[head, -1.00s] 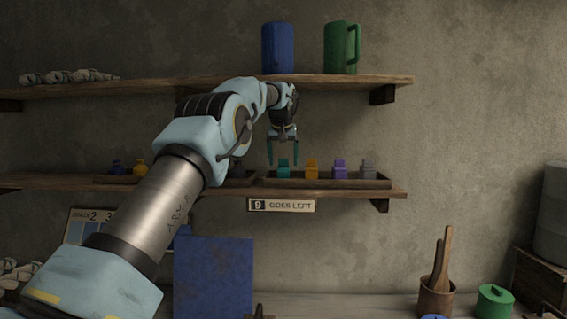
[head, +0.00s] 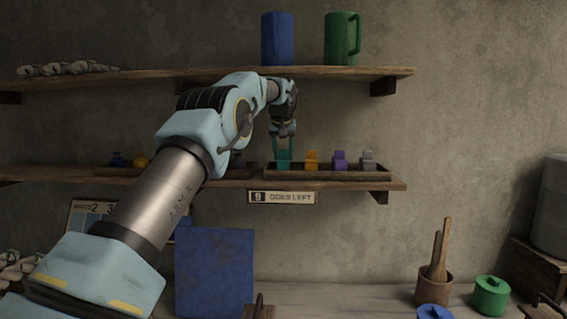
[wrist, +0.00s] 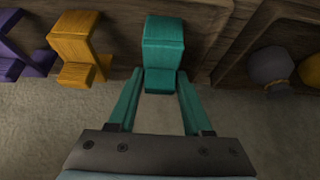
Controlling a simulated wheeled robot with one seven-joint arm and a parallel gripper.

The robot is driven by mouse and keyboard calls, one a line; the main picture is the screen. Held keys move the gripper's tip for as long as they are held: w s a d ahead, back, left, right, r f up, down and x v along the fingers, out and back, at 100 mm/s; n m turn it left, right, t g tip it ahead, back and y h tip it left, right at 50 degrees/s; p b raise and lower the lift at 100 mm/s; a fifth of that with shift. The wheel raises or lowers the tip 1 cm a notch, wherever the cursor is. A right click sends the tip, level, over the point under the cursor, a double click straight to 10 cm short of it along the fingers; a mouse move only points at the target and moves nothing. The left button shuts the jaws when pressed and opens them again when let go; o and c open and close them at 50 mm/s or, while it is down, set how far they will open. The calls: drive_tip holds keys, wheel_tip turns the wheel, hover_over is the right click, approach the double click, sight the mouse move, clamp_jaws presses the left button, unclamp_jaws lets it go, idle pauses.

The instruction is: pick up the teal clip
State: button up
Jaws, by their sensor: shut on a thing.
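The teal clip (head: 283,160) stands at the left end of a wooden tray (head: 330,175) on the lower shelf. My gripper (head: 283,150) reaches down to it from above and is shut on it. In the wrist view the teal clip (wrist: 163,55) sits between the tips of my teal fingers (wrist: 160,85), one on each side. The clip still appears to be in the tray; whether its base touches the tray floor is hard to tell.
An orange clip (head: 311,160), a purple clip (head: 340,161) and a grey clip (head: 368,160) stand to the right in the same tray. Small pots, one yellow (head: 140,160), stand further left. The upper shelf (head: 330,72) holds a blue mug (head: 277,38) and a green mug (head: 342,38).

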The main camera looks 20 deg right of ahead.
clamp_jaws()
drive_tip(key=shift+s+a+r, duration=0.15)
drive_tip(key=shift+s+r, duration=0.15)
drive_tip(key=s+a+r+b, duration=0.3)
drive_tip(key=s+b, duration=0.1)
drive_tip(key=s, duration=0.2)
drive_tip(key=s+a+r+b, duration=0.3)
drive_tip(key=s+r+b, duration=0.1)
drive_tip(key=s, duration=0.1)
drive_tip(key=shift+s+a+r, duration=0.25)
drive_tip(key=shift+s, duration=0.1)
